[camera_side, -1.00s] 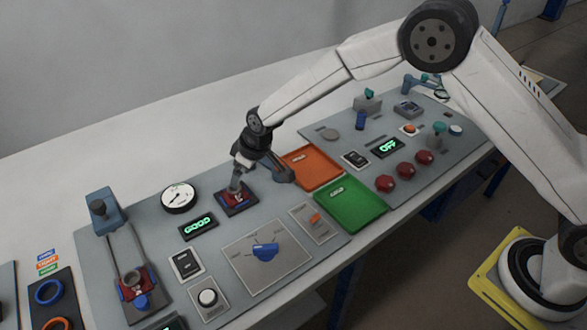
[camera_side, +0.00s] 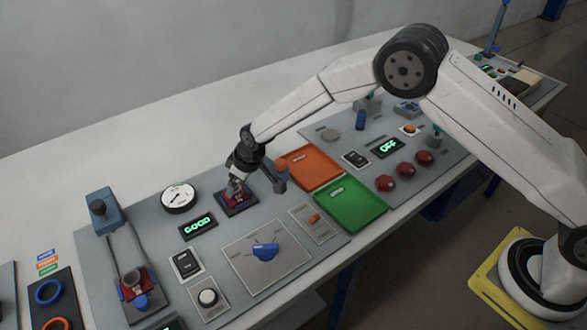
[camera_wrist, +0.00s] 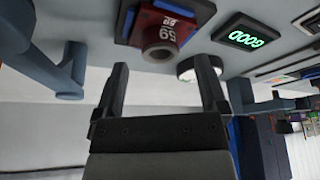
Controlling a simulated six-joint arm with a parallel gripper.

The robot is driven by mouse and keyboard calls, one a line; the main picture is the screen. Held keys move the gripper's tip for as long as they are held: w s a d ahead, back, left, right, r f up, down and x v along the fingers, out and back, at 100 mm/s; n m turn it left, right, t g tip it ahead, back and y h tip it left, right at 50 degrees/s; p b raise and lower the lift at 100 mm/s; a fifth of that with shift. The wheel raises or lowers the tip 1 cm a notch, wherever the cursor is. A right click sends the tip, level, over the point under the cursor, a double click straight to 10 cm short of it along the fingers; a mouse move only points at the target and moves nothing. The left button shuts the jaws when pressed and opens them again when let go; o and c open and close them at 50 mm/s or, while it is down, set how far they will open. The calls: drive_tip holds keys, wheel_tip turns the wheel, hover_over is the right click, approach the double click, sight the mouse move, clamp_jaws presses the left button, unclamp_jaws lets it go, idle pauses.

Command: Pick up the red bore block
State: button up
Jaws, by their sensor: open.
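The red bore block (camera_wrist: 157,33) sits in a dark square nest with blue edges (camera_wrist: 201,9); its round bore and white markings show in the wrist view. My gripper (camera_wrist: 162,75) is open, its two dark fingers apart and the space between them empty. The block lies just beyond the fingertips, roughly in line with the gap. In the side view my gripper (camera_side: 234,192) is over this nest (camera_side: 244,208) and hides part of the block. A second red piece (camera_side: 134,284) sits in the slide fixture at the left.
A dial gauge (camera_side: 179,197) and a green GOOD display (camera_side: 198,226) stand left of the nest. Orange (camera_side: 310,168) and green (camera_side: 350,205) trays lie to the right. A blue knob panel (camera_side: 265,252) is in front.

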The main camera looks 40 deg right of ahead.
drive_tip(key=shift+x, duration=1.45)
drive_tip(key=shift+c, duration=0.2)
drive_tip(key=shift+w+r, duration=0.1)
clamp_jaws()
